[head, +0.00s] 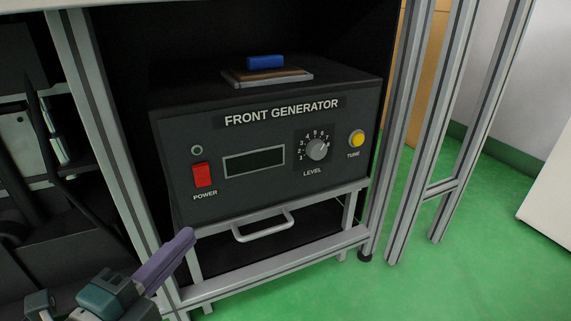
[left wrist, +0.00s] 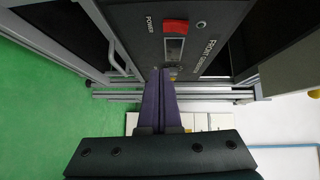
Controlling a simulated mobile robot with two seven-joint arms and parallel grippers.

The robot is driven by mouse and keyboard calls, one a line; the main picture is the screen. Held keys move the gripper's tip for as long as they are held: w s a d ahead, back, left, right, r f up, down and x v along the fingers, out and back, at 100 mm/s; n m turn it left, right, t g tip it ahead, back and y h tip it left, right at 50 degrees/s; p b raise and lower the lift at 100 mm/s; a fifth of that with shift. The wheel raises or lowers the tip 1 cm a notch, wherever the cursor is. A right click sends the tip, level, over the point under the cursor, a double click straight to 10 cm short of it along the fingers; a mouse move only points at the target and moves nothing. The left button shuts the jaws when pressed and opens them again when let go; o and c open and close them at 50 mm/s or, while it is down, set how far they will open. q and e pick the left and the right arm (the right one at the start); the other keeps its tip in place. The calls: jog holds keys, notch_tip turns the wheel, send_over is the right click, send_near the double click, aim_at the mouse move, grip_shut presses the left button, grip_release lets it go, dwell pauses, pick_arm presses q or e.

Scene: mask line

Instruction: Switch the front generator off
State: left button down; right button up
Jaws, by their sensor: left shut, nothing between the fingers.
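The front generator (head: 230,205) is a dark box in a metal frame, its labelled panel facing me. Its red POWER switch (head: 203,174) is at the panel's left; I cannot tell which way it is tipped. The small round lamp (head: 197,150) above it looks unlit, and the display (head: 254,162) is dark. My left gripper (head: 187,237), with purple fingers, is shut and empty, below the switch and apart from it in the picture. The left wrist view shows the shut fingers (left wrist: 161,74) and the red switch (left wrist: 175,26) beyond them. My right gripper is not in view.
A LEVEL knob (head: 317,149) and a yellow TUNE button (head: 357,138) are on the panel's right. A metal handle (head: 263,228) sticks out below the panel. Frame posts (head: 105,150) stand at both sides. A tray with a blue block (head: 265,62) rests on top.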

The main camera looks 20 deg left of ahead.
pick_arm(q)
jog(key=s, duration=0.3)
jog(key=shift+s+a+f+p, duration=0.1)
jog(key=shift+s+a+p, duration=0.25)
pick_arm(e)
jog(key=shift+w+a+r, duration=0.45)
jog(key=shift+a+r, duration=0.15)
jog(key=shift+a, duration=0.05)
pick_arm(q)
jog(key=shift+s+d, duration=0.1)
jog(key=shift+d, duration=0.05)
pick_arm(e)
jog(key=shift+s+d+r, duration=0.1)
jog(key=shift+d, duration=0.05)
